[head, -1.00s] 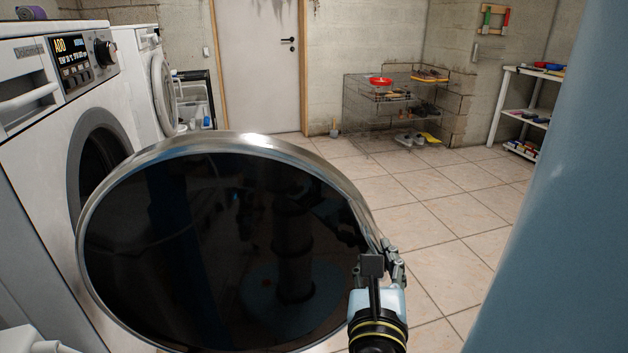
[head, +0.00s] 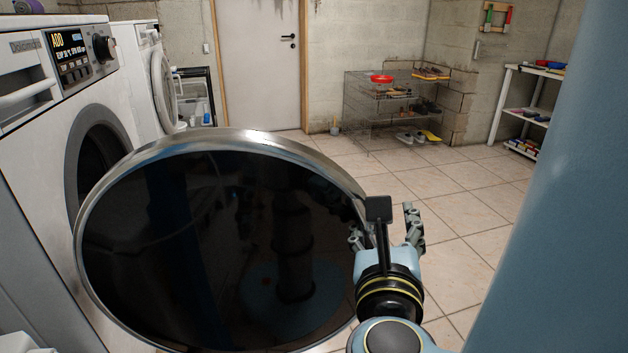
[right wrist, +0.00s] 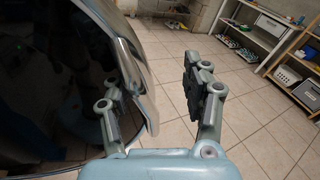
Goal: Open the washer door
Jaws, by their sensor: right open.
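The near washer (head: 40,120) stands at the left in the head view. Its round door (head: 220,245), dark glass in a silver rim, is swung wide open toward me, and part of the dark drum opening (head: 95,150) shows behind it. My right gripper (head: 387,238) is open at the door's right edge. In the right wrist view its fingers (right wrist: 160,100) are spread, one over the door's rim (right wrist: 130,60) side and one over the floor, with nothing held between them. Whether the near finger touches the door I cannot tell. My left gripper is not in view.
A second washer (head: 150,80) stands behind the first. A wire rack (head: 390,105) with a red bowl and shoes is by the back wall, and a white shelf (head: 525,110) is at the right. The tiled floor (head: 450,190) right of the door is clear.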

